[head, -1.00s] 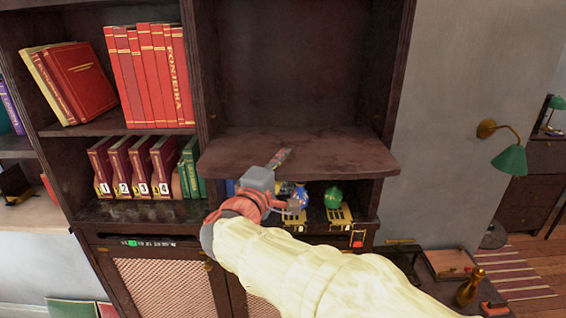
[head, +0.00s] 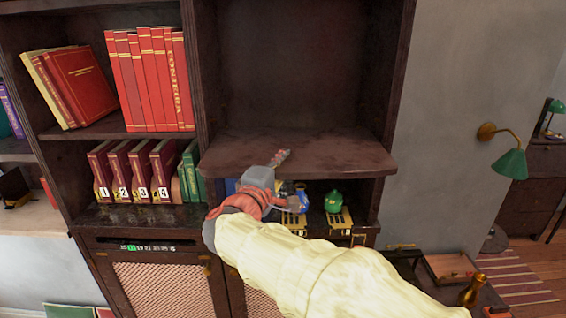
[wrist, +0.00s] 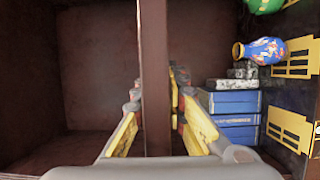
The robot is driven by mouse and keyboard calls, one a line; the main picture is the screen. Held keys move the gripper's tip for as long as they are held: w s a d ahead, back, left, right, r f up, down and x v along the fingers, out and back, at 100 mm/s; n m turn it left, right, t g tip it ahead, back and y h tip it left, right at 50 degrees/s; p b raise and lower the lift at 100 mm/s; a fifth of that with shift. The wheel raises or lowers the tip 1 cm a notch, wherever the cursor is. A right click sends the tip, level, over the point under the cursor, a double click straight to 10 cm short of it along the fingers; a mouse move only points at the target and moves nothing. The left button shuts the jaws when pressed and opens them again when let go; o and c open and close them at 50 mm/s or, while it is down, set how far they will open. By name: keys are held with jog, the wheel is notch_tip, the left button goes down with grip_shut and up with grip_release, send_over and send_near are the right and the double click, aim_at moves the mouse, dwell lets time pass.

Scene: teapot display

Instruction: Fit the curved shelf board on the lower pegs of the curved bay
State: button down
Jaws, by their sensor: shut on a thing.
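The curved shelf board (head: 320,154) is dark brown with a bowed front edge. In the head view it lies across the right-hand bay (head: 300,75), about level, with its front edge jutting past the bay's front. My gripper (head: 279,158) is at the board's front edge, left of its middle. In the wrist view the board (wrist: 154,70) shows edge-on as an upright strip between the two yellow-padded fingers of my gripper (wrist: 157,125), which is shut on it. The pegs are not visible, so I cannot tell whether the board touches them.
Below the board stand a blue vase (wrist: 264,50), a green teapot (head: 333,199) and blue books (wrist: 232,108). Red books (head: 150,80) and numbered volumes (head: 130,170) fill the left bay. A green lamp (head: 509,162) hangs on the right wall.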

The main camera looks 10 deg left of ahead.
aim_at(283, 137)
jog(key=shift+w+a+r+b, duration=0.15)
jog(key=shift+w+a, duration=0.35)
jog(key=shift+w, duration=1.55)
jog(key=shift+w+a+b, duration=0.1)
jog(key=shift+w+a, duration=0.35)
jog(key=shift+w, duration=1.6)
jog(key=shift+w+a+r+b, duration=0.15)
jog(key=shift+w+a, duration=0.35)
jog(key=shift+w, duration=1.55)
jog(key=c, duration=2.3)
grip_release()
jog(key=o, duration=0.5)
jog(key=shift+f, duration=0.1)
jog(key=shift+o, duration=0.3)
jog(key=shift+f, duration=0.1)
jog(key=shift+f, duration=0.25)
jog(key=s, duration=0.4)
jog(key=s+a, duration=0.1)
jog(key=s, duration=0.7)
jog(key=shift+a+r, duration=0.1)
jog(key=shift+a, duration=0.2)
